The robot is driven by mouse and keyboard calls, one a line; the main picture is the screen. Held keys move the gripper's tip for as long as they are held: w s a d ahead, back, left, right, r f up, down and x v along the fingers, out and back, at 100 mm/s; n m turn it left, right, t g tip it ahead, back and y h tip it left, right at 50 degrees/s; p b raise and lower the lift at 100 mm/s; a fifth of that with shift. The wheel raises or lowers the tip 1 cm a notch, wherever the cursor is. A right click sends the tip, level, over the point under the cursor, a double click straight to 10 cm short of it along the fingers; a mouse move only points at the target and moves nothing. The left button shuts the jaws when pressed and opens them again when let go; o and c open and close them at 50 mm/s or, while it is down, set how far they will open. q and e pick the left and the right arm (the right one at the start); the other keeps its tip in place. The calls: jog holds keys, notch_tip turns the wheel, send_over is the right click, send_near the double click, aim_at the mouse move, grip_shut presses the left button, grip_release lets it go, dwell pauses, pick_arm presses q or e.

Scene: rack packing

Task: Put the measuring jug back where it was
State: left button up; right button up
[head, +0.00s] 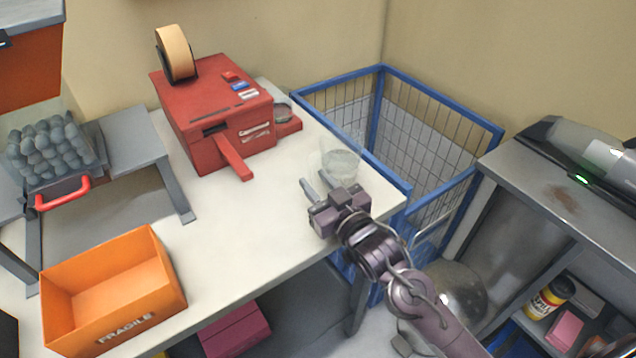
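A clear measuring jug (341,163) is near the right edge of the white table in the head view. It is see-through, so its outline is faint. My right gripper (317,180) is just in front and to the left of the jug, low over the table. Its two fingers are apart and nothing shows between them. I cannot tell whether a finger touches the jug. My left gripper is not in view.
An orange box (110,292) marked FRAGILE is at front left. A blue wire cage (440,115) stands beyond the table's right edge. A grey shelf unit (545,195) is at right.

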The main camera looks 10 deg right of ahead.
jog(key=shift+r, duration=0.1)
jog(key=b+v, duration=0.1)
jog(key=v, duration=1.1)
dwell(0.4)
